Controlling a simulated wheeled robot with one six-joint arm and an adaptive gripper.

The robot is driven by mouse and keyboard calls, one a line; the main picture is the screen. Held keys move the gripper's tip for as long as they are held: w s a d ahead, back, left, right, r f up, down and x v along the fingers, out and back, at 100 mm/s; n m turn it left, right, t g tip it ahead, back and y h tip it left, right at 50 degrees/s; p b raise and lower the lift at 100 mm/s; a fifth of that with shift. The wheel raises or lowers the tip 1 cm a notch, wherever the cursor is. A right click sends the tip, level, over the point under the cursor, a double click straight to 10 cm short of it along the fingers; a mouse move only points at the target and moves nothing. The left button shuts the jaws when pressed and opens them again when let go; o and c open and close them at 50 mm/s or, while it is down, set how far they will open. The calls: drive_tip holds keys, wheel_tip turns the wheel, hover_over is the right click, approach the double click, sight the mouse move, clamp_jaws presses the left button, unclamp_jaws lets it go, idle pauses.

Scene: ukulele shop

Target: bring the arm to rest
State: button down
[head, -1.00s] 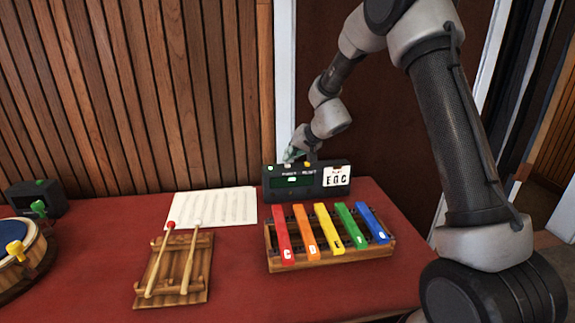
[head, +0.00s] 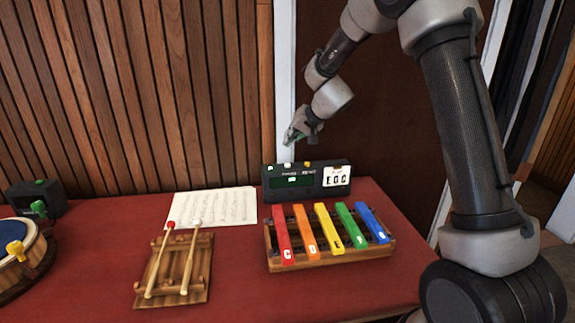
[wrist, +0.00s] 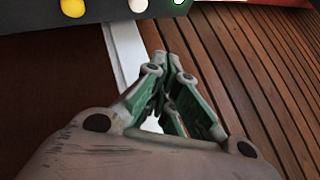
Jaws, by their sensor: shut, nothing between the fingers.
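My gripper (head: 289,139) is shut and empty. In the head view it hangs in the air above the back edge of the table, just over the dark device with a display (head: 306,182). My arm reaches in from the upper right. In the wrist view the green-sided fingers of my gripper (wrist: 165,62) meet at their tips. The device's dark edge (wrist: 105,12) with a yellow and a white button shows at the top of that view, apart from the fingers.
The red table (head: 235,270) holds a xylophone with coloured bars (head: 322,229), a wooden rack (head: 175,285) with two mallets (head: 190,260), a music sheet (head: 225,207) and a drum (head: 18,255). A small black box (head: 35,197) stands at the far left. A slatted wall (head: 140,90) rises behind.

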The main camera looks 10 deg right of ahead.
drive_tip(key=s+f+g, duration=0.3)
drive_tip(key=s+f, duration=0.1)
drive_tip(key=s, duration=0.3)
drive_tip(key=s+d+r+h, duration=0.1)
drive_tip(key=s+d+r, duration=0.4)
drive_tip(key=s, duration=0.8)
drive_tip(key=s+d+r+n+h, duration=0.1)
drive_tip(key=s+d+r, duration=0.3)
drive_tip(key=s+d, duration=0.5)
drive_tip(key=s+d+r+h, duration=0.3)
drive_tip(key=s+d+r, duration=0.2)
drive_tip(key=s, duration=1.1)
drive_tip(key=shift+s+d+r+n, duration=0.3)
drive_tip(key=shift+s+d+n, duration=0.1)
drive_tip(key=shift+d, duration=0.6)
